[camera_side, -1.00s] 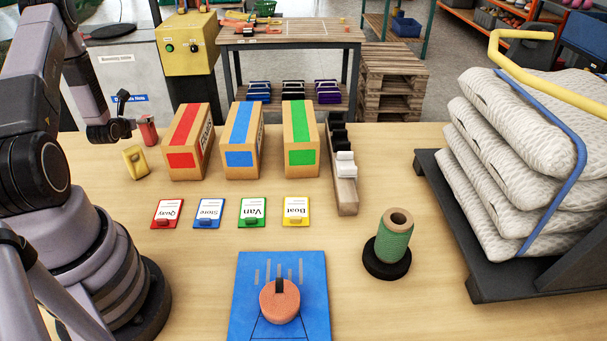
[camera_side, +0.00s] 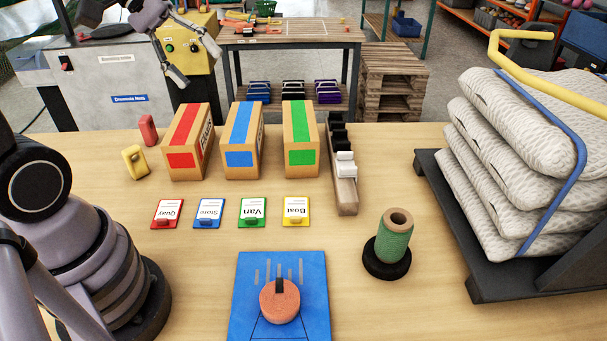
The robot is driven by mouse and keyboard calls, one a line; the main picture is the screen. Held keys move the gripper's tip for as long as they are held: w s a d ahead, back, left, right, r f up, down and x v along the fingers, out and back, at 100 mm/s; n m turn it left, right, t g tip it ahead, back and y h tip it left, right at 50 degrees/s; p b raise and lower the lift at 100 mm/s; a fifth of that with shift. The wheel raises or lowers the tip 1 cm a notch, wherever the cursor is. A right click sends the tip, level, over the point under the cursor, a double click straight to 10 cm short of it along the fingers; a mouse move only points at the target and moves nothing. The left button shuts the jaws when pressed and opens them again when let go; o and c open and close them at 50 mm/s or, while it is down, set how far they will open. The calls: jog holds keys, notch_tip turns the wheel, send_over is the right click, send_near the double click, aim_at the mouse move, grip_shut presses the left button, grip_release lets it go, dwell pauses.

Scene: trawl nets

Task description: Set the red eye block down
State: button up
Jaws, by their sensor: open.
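The red eye block (camera_side: 148,130) stands upright on the wooden table at the back left, behind a yellow block (camera_side: 135,162) and left of the box with the red stripe. Nothing touches it. My gripper (camera_side: 198,64) is open and empty, raised above and to the right of the red block, in front of the yellow machine.
Three cardboard boxes striped red (camera_side: 181,160), blue (camera_side: 239,158) and green (camera_side: 301,158) stand close to the red block. Several labelled cards lie before them. A blue board (camera_side: 245,300), a green twine spool (camera_side: 393,243) and stacked nets (camera_side: 510,130) occupy the front and right.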

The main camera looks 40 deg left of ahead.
jog(key=s+a+r+m+t+y, duration=0.1)
jog(key=s+a+r+m+y, duration=0.1)
jog(key=s+a+m+y, duration=0.2)
jog(key=shift+s+m+t+y, duration=0.4)
jog(key=shift+s+m+y, duration=0.9)
jog(key=shift+s+m, duration=1.4)
jog(key=shift+s+a+n, duration=0.1)
jog(key=shift+s+n, duration=0.2)
